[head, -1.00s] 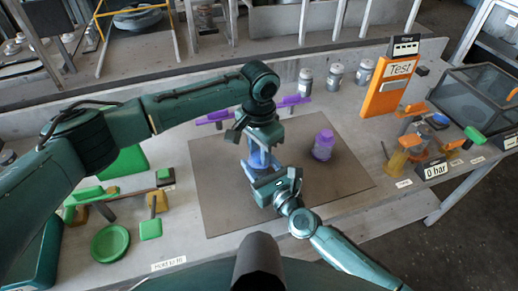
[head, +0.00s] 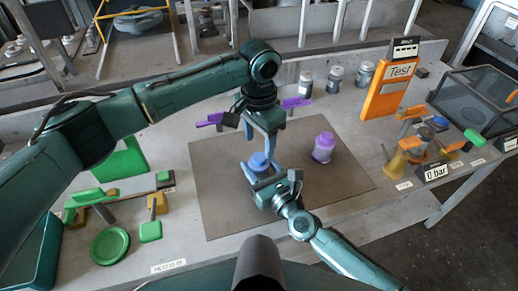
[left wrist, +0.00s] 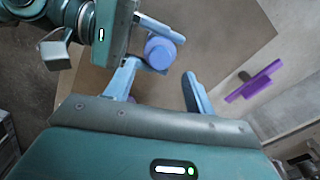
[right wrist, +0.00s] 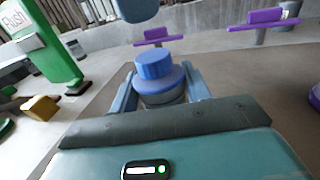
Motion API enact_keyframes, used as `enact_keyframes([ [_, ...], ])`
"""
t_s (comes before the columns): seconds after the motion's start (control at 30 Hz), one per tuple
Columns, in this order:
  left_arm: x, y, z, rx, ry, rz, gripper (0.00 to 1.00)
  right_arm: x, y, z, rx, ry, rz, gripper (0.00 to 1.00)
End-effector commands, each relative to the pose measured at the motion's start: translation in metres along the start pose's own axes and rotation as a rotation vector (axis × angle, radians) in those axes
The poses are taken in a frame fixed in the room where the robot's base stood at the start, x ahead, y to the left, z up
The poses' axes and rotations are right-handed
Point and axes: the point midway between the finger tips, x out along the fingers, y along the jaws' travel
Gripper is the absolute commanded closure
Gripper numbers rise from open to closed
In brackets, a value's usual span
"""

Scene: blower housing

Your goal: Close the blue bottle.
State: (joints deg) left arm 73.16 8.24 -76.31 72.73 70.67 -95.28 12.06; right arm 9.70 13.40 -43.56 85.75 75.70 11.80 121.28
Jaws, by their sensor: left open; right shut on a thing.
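The blue bottle (head: 258,168) stands upright over the brown mat, between the fingers of my right gripper (head: 263,173), which is shut on it. In the right wrist view a blue cap (right wrist: 154,64) sits on top of the bottle (right wrist: 160,84), looking level. How tightly it is seated cannot be told. The cap also shows in the left wrist view (left wrist: 160,51). My left gripper (head: 262,140) is open and empty just above the cap, apart from it. One left fingertip shows at the top of the right wrist view. The bottle's lower part is hidden by my right gripper.
A purple bottle (head: 323,147) stands on the brown mat (head: 220,205) to the right. Purple bars (head: 296,102) are behind. Several grey jars (head: 335,75) line the back, beside an orange Test panel (head: 390,88). Green parts (head: 110,245) lie left. The mat's front is clear.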

Motion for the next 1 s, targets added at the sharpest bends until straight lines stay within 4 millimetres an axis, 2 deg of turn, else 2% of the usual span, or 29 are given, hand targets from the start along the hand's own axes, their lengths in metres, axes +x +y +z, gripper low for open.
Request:
enact_keyframes([
  [0.1,-0.028,0.0,-0.001,0.001,0.004,0.0,0.46,0.0,0.0,0.0,0.0,0.001,0.0,1.0],
  [0.3,-0.061,0.0,0.0,-0.001,0.001,-0.001,0.46,0.0,0.0,-0.001,0.0,0.001,0.0,1.0],
  [0.5,-0.074,0.0,0.0,-0.001,-0.001,0.0,0.46,0.0,0.0,0.0,0.0,0.001,0.0,1.0],
  [0.77,-0.074,0.0,0.0,-0.001,-0.001,0.0,0.46,0.0,0.0,0.0,0.0,0.001,0.0,1.0],
  [0.8,-0.074,0.0,0.0,0.0,-0.001,0.0,0.46,0.0,0.0,0.0,0.0,0.001,0.0,0.5],
  [1.0,-0.074,0.0,0.0,0.0,-0.001,0.0,0.46,0.0,0.0,0.0,0.0,0.001,0.0,0.34],
])
